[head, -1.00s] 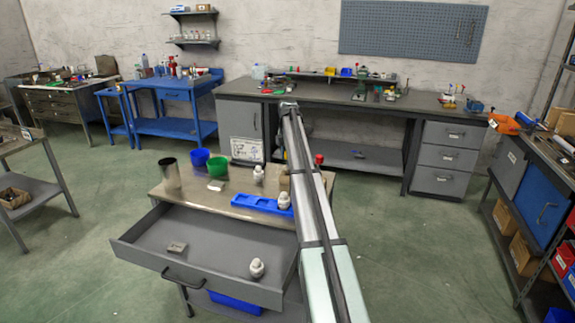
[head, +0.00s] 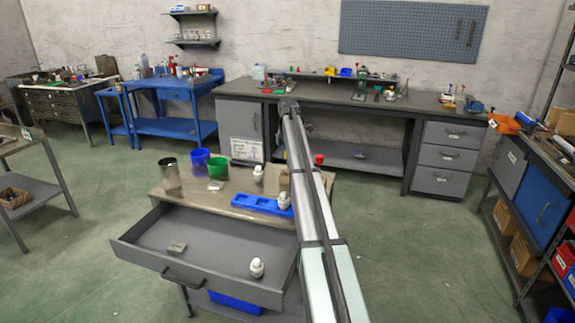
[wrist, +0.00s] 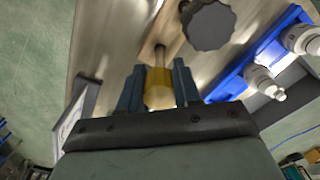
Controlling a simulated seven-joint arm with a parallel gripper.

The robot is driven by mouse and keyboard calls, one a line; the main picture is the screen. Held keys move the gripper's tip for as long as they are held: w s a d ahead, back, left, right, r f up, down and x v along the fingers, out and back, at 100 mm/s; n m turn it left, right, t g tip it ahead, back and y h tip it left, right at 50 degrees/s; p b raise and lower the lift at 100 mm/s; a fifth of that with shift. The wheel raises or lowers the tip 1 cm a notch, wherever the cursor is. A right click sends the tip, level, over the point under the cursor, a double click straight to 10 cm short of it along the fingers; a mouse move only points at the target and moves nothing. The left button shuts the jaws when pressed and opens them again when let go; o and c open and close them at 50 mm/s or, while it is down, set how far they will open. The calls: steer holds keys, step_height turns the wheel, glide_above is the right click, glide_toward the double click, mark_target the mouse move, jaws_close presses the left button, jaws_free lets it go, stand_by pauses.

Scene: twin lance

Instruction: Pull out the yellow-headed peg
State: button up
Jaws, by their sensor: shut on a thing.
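The peg's yellow head (wrist: 158,92) is between the two blue fingers of my gripper (wrist: 158,88) in the wrist view. My gripper is shut on it. A short grey metal shaft (wrist: 160,58) runs from the head towards a light wooden block (wrist: 148,47). I cannot tell how much of the shaft sits in the block. A dark lobed knob (wrist: 208,25) is close beside the shaft, on the right. In the head view, part of the wooden block (head: 284,182) shows beside my arm, which hides the gripper and the yellow head.
A blue tray (head: 246,202) holding a white fitting (head: 284,201) lies near the block. A red knob (head: 319,160) shows right of my arm. The drawer (head: 210,250) is open in front.

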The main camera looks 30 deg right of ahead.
steer(key=shift+r, duration=0.55)
stand_by(0.6)
steer(key=shift+r, duration=2.6)
steer(key=shift+a, duration=0.1)
